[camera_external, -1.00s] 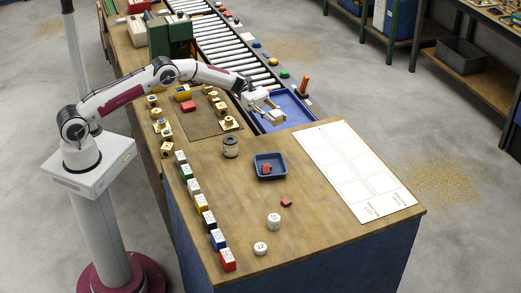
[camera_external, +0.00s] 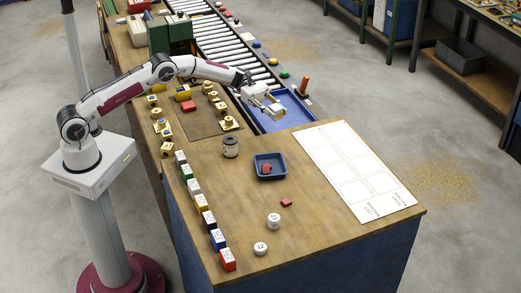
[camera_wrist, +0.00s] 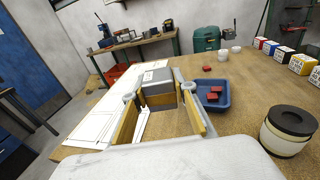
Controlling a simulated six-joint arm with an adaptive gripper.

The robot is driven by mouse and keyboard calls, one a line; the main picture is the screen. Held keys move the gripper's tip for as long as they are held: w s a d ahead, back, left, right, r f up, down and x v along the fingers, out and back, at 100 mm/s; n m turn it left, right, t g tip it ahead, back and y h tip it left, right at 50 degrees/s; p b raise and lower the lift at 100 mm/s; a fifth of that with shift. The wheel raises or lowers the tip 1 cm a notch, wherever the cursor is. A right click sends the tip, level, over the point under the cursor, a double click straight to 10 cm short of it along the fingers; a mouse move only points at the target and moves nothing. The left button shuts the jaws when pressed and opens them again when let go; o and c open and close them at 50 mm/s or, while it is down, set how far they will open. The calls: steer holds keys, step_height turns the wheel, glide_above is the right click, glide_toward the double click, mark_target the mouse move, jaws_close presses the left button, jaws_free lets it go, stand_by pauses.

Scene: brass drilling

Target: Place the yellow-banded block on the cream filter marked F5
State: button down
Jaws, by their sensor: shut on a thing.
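My gripper (camera_external: 270,107) is held above the blue tray at the end of the conveyor. In the wrist view its fingers (camera_wrist: 160,112) are shut on a grey block (camera_wrist: 159,76) with a white label and a brownish-yellow lower part. A yellow-banded block (camera_external: 201,203) stands in the row along the table's left edge. It also shows in the wrist view (camera_wrist: 303,63). Two cream-white round pieces, one (camera_external: 273,220) behind the other (camera_external: 260,248), stand on the front of the table. Their marks are too small to read, so I cannot tell which is F5.
A blue dish (camera_external: 270,166) holds red pieces, with another red piece (camera_external: 286,203) near it. A dark-lidded jar (camera_external: 230,147) stands to its left. A white marked sheet (camera_external: 352,170) lies at right. Brass-coloured parts (camera_external: 229,123) lie near the dark mat. The front right tabletop is clear.

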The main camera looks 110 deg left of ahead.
steer(key=r, duration=0.1)
steer(key=s+r, duration=0.1)
steer(key=d+r, duration=0.1)
steer(key=r, duration=0.1)
steer(key=shift+s, duration=0.35)
steer(key=s+d+r, duration=0.2)
steer(key=s+d, duration=0.1)
steer(key=m+g+h, duration=0.2)
steer(key=h, duration=0.1)
glide_above(230, 139)
steer(key=shift+f, duration=0.25)
steer(key=shift+f, duration=0.1)
steer(key=shift+f, duration=3.05)
steer(key=shift+f, duration=1.85)
steer(key=shift+f, duration=0.15)
